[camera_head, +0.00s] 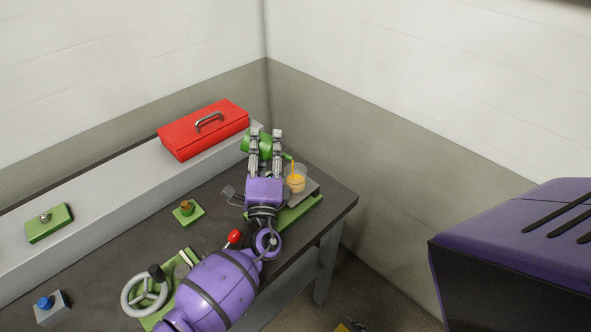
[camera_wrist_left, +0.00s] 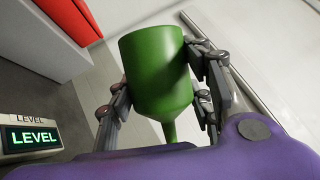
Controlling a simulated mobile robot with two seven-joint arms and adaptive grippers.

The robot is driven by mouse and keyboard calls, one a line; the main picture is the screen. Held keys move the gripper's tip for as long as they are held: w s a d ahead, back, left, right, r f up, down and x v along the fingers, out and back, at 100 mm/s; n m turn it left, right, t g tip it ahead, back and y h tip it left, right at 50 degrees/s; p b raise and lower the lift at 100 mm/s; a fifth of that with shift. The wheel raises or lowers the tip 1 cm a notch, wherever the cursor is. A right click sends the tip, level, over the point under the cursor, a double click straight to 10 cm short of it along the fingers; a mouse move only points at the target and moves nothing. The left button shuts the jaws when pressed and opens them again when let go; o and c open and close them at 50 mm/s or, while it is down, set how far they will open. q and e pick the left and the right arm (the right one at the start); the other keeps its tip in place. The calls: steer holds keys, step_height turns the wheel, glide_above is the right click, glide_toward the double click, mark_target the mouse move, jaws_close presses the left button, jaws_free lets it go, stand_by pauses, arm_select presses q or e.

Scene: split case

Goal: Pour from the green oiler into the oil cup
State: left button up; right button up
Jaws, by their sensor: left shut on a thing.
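My left gripper (camera_head: 265,135) is shut on the green oiler (camera_head: 247,144), with a finger on each side of its body. The oiler is tilted, its thin spout (camera_head: 287,156) pointing right over the clear oil cup (camera_head: 303,172). A thin orange line, which looks like a stream of oil, runs from below the spout tip into the cup. Orange liquid (camera_head: 296,184) lies in the cup. In the left wrist view the oiler (camera_wrist_left: 157,70) fills the middle between the fingers, its spout narrowing downward; the cup is hidden there. My right gripper is not in view.
A lit green LEVEL sign (camera_wrist_left: 35,137) shows in the wrist view. A red toolbox (camera_head: 190,138) stands on the grey ledge behind. A green-based fitting (camera_head: 188,212), a grey handwheel (camera_head: 132,302) and a blue-button box (camera_head: 50,306) are on the table. The table's right edge is close to the cup.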

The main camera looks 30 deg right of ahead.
mark_target(267, 138)
arm_select(q)
steer(key=shift+s+d+r+m+h, duration=0.15)
steer(key=shift+r+m+h, duration=0.35)
steer(key=shift+m, duration=0.5)
steer(key=shift+s+d+r+m+h, duration=0.1)
steer(key=shift+r+m+h, duration=0.25)
steer(key=shift+r+m, duration=0.25)
steer(key=shift+s+d+r+m+h, duration=0.1)
steer(key=shift+r+m+h, duration=0.25)
steer(key=shift+r+m, duration=0.25)
steer(key=shift+s+d+r+m+g+h, duration=0.15)
steer(key=shift+r+m+g+h, duration=0.2)
steer(key=shift+m, duration=0.35)
steer(key=shift+s+d+m+g+h, duration=0.15)
steer(key=shift+m+h, duration=0.3)
steer(key=shift+m, duration=0.25)
stand_by(0.6)
